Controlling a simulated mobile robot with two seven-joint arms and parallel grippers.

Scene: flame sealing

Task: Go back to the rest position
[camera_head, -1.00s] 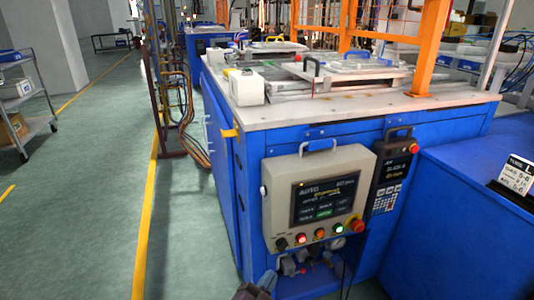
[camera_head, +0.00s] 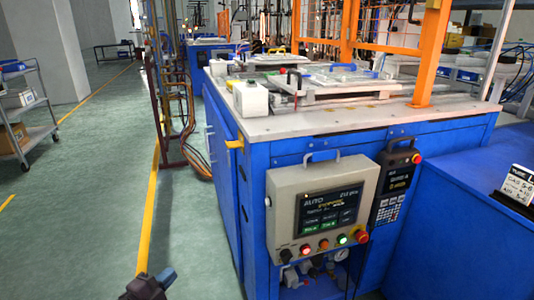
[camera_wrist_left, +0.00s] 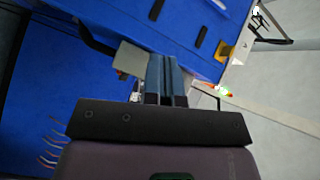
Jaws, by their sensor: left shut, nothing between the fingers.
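My left gripper (camera_head: 164,277) shows at the bottom edge of the head view, low over the green floor and left of the blue machine (camera_head: 310,148). It is apart from the machine and its control panel. In the left wrist view its fingers (camera_wrist_left: 165,75) are together with nothing between them. Behind them in that view are the blue machine side (camera_wrist_left: 75,75) and a pale floor. My right gripper is not in view.
A beige control panel (camera_head: 283,222) with a screen and lit buttons hangs on the machine's front. A black keypad unit (camera_head: 391,192) is beside it. A blue surface (camera_head: 450,190) is at the right. A cart (camera_head: 40,90) stands at the far left. The floor between is clear.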

